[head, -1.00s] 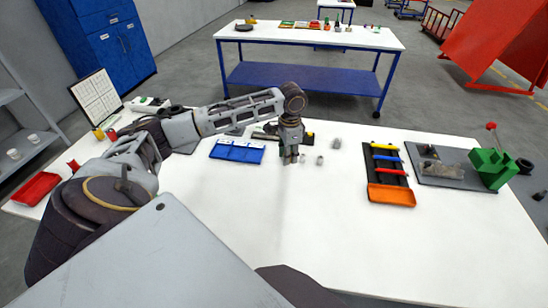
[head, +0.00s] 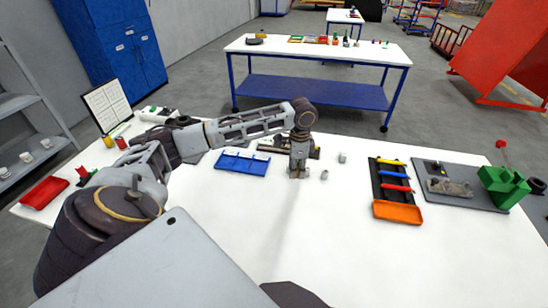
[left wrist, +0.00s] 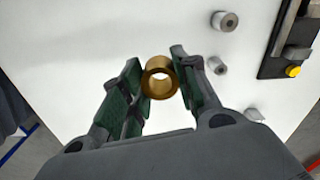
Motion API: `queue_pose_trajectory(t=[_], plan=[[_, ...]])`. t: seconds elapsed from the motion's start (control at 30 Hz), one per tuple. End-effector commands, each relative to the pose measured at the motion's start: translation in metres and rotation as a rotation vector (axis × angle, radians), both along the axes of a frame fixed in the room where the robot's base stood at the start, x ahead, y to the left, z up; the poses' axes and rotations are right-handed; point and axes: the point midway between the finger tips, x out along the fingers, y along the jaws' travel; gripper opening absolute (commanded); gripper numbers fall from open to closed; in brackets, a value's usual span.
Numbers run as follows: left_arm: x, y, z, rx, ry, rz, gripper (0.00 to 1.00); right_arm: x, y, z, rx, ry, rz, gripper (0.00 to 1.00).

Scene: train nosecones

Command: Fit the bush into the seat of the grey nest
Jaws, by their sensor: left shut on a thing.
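My left gripper (head: 298,176) is over the middle of the white table, pointing down. In the left wrist view its fingers (left wrist: 160,85) are shut on a brass-coloured ring-shaped bush (left wrist: 160,78), its open bore facing the camera. In the head view the bush is too small to make out. A grey block (head: 448,187) on a dark grey plate (head: 487,202) at the right may be the nest; its seat cannot be made out. My right gripper is not in view.
Small grey cylinders (head: 343,157) (left wrist: 224,21) stand beside the left gripper. A dark fixture with a yellow button (left wrist: 292,71) is behind it. A blue tray (head: 241,162), a rack with coloured bars (head: 391,182) and a green block (head: 503,187) are also on the table. The front middle is clear.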

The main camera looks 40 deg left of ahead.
Motion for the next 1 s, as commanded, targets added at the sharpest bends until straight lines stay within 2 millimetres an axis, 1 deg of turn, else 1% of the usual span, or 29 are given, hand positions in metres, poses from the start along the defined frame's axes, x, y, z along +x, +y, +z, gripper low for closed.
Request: queue_pose_trajectory(t=[0.2,0.4,0.87,1.0], plan=[[0.0007,-0.0007,0.0003,0.001,-0.001,-0.12,0.03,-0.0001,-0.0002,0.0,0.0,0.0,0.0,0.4],[0.0009,-0.0007,0.0003,0.001,-0.001,-0.194,0.03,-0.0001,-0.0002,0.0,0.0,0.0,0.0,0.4],[0.0009,-0.0007,0.0003,-0.001,-0.001,-0.217,0.03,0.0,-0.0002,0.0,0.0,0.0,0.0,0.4],[0.0005,-0.0006,-0.0043,0.0,0.001,-0.217,0.03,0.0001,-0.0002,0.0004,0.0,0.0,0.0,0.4]])
